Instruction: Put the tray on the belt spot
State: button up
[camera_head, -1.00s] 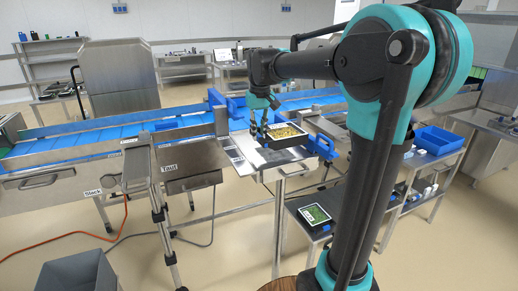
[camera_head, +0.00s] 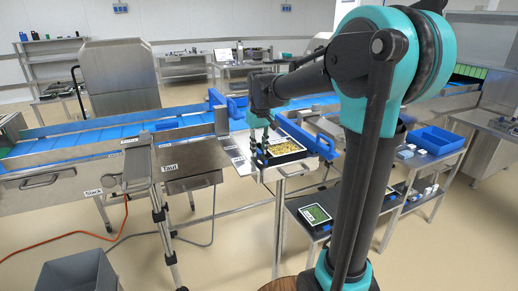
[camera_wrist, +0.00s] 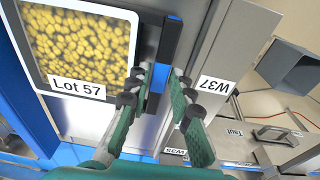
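The tray (camera_head: 285,147) is black with a pale rim, holds yellow pieces, and lies on the metal surface at the middle. In the wrist view the tray (camera_wrist: 83,45) fills the upper left, with its "Lot 57" label facing up. My gripper (camera_head: 262,152) is low at the tray's left edge. In the wrist view its fingers (camera_wrist: 161,82) stand apart beside the tray, with a dark and blue bar (camera_wrist: 170,50) between and beyond them. I cannot tell whether a finger touches the tray. The surface under the tray is mostly hidden.
A blue guide (camera_head: 326,148) stands right of the tray. A second tray (camera_head: 315,214) with green contents sits on a lower shelf. The blue belt (camera_head: 80,143) runs left. A grey bin (camera_head: 80,275) stands on the floor.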

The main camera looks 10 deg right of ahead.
jog(key=shift+o, duration=1.1)
jog(key=shift+r, duration=0.15)
